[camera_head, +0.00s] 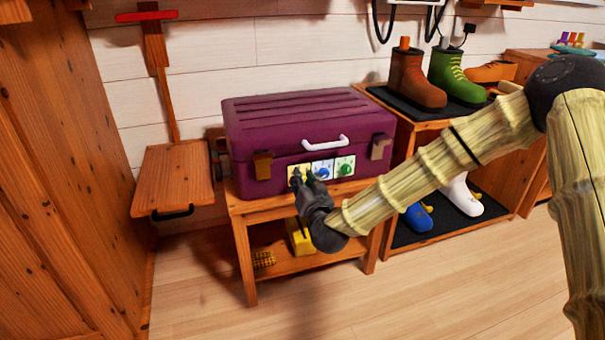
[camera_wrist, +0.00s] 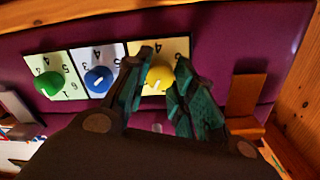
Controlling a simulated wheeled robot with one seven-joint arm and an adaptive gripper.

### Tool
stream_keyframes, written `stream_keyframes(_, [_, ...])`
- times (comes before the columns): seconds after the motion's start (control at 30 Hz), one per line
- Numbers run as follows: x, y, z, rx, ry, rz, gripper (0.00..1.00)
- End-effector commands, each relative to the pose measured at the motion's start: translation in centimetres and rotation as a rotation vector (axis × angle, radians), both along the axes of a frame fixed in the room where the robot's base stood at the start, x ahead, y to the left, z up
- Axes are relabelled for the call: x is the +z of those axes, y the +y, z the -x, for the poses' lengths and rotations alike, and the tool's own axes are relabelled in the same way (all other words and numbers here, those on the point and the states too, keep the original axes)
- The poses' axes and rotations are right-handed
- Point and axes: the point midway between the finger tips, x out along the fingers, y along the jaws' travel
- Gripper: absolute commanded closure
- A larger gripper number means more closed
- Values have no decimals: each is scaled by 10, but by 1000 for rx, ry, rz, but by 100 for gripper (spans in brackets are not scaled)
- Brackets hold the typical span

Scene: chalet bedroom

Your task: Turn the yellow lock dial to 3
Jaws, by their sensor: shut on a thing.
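A purple case (camera_head: 300,125) stands on a wooden bench, with three dial plates on its front: yellow, blue and green. The yellow dial (camera_wrist: 160,77) is the leftmost in the head view and is mostly hidden there by my gripper (camera_head: 303,181). In the wrist view my gripper (camera_wrist: 165,62) has one dark green finger on each side of the yellow dial and is shut on it. A white pointer mark shows on the dial, but I cannot tell which number it points at. The blue dial (camera_wrist: 98,79) and green dial (camera_wrist: 48,84) sit beside it.
Two brown latches (camera_head: 262,165) and a white handle (camera_head: 325,143) are on the case front. A wooden bench (camera_head: 240,206) bears the case. A shoe rack (camera_head: 395,112) with boots stands close on the right. The floor in front is clear.

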Motion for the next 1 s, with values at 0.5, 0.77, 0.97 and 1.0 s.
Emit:
stream_keyframes(0.5, [2, -3, -1, -5, 152, -467, 99])
stream_keyframes(0.77, [0, -4, -1, -6, 229, -702, 99])
stream_keyframes(0.97, [0, -4, -1, -5, 285, -883, 99])
stream_keyframes(1.0, [0, -4, -2, -6, 297, -919, 99])
